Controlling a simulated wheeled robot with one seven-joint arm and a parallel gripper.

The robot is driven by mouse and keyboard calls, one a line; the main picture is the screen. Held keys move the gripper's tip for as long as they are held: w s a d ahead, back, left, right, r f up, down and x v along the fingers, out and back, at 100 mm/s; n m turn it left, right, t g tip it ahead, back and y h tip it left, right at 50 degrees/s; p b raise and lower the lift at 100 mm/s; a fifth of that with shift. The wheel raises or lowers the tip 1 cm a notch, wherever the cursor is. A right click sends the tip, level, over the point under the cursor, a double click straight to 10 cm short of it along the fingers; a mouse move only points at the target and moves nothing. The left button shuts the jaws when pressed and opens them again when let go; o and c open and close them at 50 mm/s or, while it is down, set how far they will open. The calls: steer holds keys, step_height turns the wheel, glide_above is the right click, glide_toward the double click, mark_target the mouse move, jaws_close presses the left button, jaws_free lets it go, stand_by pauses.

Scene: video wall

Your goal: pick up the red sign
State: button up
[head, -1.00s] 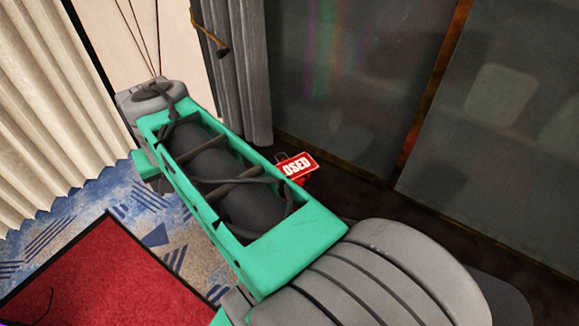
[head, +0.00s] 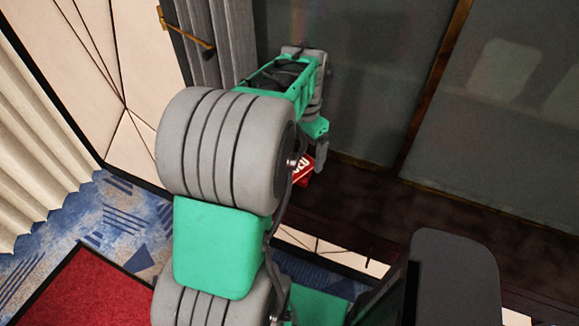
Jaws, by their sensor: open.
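The red sign (head: 302,173) with white lettering is on the dark surface below the glass panels, just right of my arm's large grey joint. Its left part is hidden behind my arm and only a small piece shows. My gripper (head: 319,153) points downward at the far end of my arm, just above and to the right of the sign in the picture. It is open, and nothing shows between its fingers. I cannot tell whether a finger touches the sign.
Dark glass panels (head: 350,90) stand behind the sign, with a grey curtain (head: 203,50) to their left. A red mat (head: 75,290) lies on blue patterned carpet (head: 130,215).

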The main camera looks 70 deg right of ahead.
steer(key=shift+f, duration=0.85)
steer(key=shift+f, duration=0.25)
steer(key=shift+c, duration=0.4)
steer(key=shift+d+r, duration=0.1)
steer(key=shift+r, duration=0.05)
steer(key=c, duration=1.5)
